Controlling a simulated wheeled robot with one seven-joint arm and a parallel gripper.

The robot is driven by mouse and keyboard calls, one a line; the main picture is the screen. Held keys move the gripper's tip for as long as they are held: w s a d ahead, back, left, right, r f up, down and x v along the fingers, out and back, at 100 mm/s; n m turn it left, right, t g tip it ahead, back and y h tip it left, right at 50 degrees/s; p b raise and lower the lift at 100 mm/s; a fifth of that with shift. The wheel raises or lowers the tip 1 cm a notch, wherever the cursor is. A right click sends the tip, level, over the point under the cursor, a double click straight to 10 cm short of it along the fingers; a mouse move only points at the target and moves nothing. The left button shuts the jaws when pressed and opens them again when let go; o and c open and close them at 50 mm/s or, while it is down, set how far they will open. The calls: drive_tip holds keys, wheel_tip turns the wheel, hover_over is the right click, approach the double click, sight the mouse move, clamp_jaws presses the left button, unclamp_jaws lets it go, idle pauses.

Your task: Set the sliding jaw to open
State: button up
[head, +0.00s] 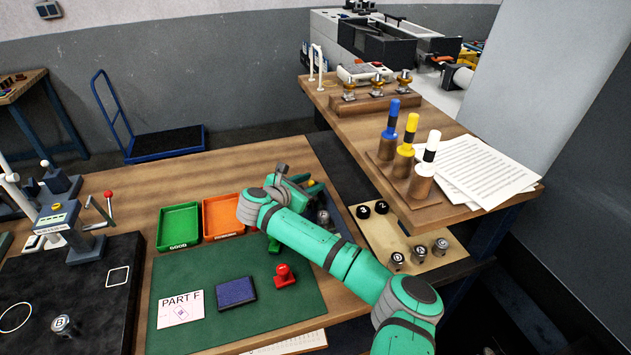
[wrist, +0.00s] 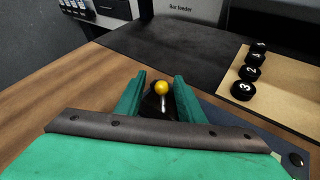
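In the wrist view, a yellow ball knob (wrist: 162,87) stands on a dark mount (wrist: 157,106), apparently part of the sliding-jaw device. My gripper (wrist: 159,78) is open, with one green finger on each side of the knob. I see a gap between the knob and each finger. The jaw itself and its position cannot be made out, as my gripper hides most of the device. In the head view, my gripper (head: 303,181) is over the back right of the wooden bench, and my arm covers the area around it.
Green (head: 180,227) and orange (head: 222,216) trays are left of my gripper. A green mat (head: 235,318) carries a card, a blue pad and a red-handled stamp (head: 285,275). A tan board (head: 434,261) with several numbered or lettered knobs lies right. A raised shelf (head: 440,209) holds colour-topped tools.

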sight(309, 183)
drive_tip(key=v, duration=0.6)
drive_tip(key=shift+s+a+r, duration=0.15)
drive_tip(key=shift+s+a, duration=0.05)
drive_tip(key=shift+s, duration=0.05)
